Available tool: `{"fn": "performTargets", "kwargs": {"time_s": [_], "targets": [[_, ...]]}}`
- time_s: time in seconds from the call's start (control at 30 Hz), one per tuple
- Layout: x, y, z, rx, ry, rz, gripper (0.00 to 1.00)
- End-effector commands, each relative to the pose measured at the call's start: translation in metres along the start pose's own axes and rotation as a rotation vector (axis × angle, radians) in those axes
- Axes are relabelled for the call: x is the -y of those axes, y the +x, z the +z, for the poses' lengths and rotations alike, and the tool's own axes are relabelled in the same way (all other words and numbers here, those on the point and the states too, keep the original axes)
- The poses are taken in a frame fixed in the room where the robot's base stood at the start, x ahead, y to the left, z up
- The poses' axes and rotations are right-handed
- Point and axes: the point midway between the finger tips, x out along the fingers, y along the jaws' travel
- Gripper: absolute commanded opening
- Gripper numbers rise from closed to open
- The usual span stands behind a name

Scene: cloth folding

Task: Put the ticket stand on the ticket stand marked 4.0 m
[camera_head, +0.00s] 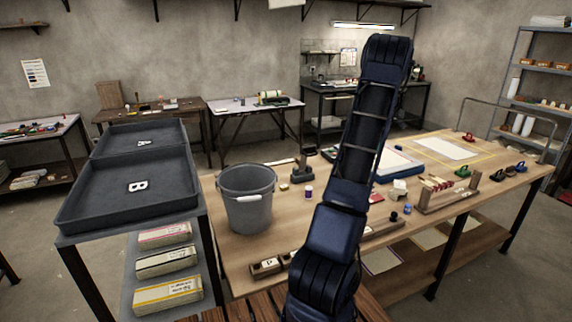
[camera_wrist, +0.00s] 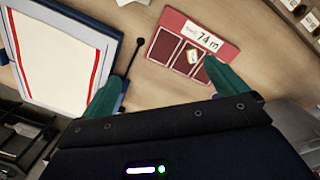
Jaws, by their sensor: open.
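A red ticket stand (camera_wrist: 187,48) lies on the wooden bench in the wrist view, with a white label that seems to read 7.4 m. Its front has dark red panels, and a small pale ticket with a yellow mark sits at one of them. My gripper (camera_wrist: 160,84) is open, its two green fingers spread at the near side of this stand. Nothing shows between the fingers. I see no label reading 4.0 m in either view. In the head view my arm hides part of the bench, and my gripper cannot be made out.
A blue-framed white board with red stripes (camera_wrist: 62,50) lies left of the stand, with a dark thin rod (camera_wrist: 132,58) between. On the bench (camera_head: 232,258) stand a grey bucket (camera_head: 247,205) and a wooden rack (camera_head: 447,194). Dark trays (camera_head: 128,208) are at left.

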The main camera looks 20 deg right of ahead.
Motion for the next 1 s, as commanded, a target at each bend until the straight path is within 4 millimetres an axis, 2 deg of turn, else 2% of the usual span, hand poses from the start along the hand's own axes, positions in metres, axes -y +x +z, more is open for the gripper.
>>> {"fn": "performTargets", "kwargs": {"time_s": [0.03,0.2,0.37,0.5,0.7,1.0], "targets": [[0.013,-0.019,-0.022,0.003,0.010,0.013,0.98],[0.058,-0.068,-0.082,0.004,0.071,0.048,0.98],[0.108,-0.108,-0.131,-0.005,0.129,0.080,0.98],[0.158,-0.138,-0.167,-0.021,0.183,0.106,0.98],[0.233,-0.174,-0.205,-0.053,0.259,0.140,0.98],[0.350,-0.207,-0.236,-0.125,0.379,0.171,0.98]]}}
